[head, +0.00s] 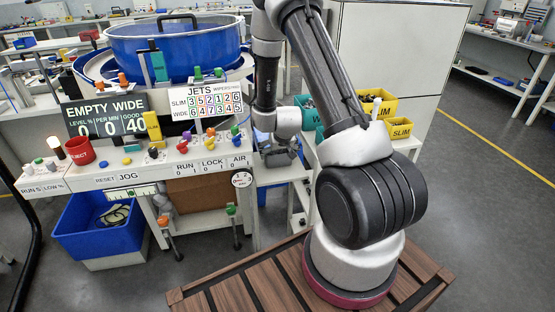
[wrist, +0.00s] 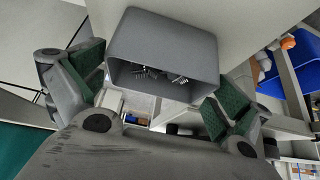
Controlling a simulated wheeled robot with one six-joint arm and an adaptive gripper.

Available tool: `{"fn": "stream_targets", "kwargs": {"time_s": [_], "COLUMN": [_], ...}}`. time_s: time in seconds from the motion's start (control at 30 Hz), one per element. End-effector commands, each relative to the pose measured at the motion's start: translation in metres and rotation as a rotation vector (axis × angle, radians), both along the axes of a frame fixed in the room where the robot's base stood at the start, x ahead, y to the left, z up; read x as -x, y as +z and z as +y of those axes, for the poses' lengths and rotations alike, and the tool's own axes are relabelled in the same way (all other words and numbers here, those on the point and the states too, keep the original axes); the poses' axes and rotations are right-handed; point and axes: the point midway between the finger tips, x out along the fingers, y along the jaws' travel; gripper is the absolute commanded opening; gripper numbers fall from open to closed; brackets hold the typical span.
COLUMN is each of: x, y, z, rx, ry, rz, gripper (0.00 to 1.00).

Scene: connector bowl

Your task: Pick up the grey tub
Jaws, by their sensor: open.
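The grey tub (wrist: 165,38) is in the upper middle of the wrist view, its open mouth facing the camera side, with several small metal pieces (wrist: 160,76) inside. My gripper (wrist: 152,80) is open, with one green-padded finger on the left of the tub and the other on its lower right. I see nothing held, and I cannot tell whether either pad touches the tub. In the head view my gripper (head: 279,153) is low beside the white stand, partly hidden by my arm. I cannot make out the grey tub there.
Yellow bins marked SLIM (head: 401,129) and teal bins (head: 304,117) stand on the white stand behind my arm. A blue crate (head: 100,225) is below. The floor at right is clear.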

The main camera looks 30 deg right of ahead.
Motion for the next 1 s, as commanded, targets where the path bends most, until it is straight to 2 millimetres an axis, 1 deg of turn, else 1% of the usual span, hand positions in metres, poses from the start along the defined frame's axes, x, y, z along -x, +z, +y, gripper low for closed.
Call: {"fn": "stream_targets", "kwargs": {"time_s": [0.2, 0.23, 0.37, 0.4, 0.43, 0.77, 1.0], "x": [-0.0012, -0.0012, -0.0011, -0.0011, -0.0011, -0.0014, -0.0037], "y": [-0.0016, -0.0016, -0.0014, -0.0014, -0.0014, -0.0007, 0.0064], "z": [-0.0003, -0.0003, -0.0003, -0.0002, -0.0002, -0.0004, -0.0033], "rx": [0.0, 0.0, 0.0, 0.0, 0.0, 0.0, 0.0], "ry": [0.0, 0.0, 0.0, 0.0, 0.0, 0.0, 0.001], "rz": [0.0, 0.0, 0.0, 0.0, 0.0, -0.001, -0.003], "gripper": [1.0, 0.98, 0.74, 0.67, 0.64, 0.64, 0.64]}}
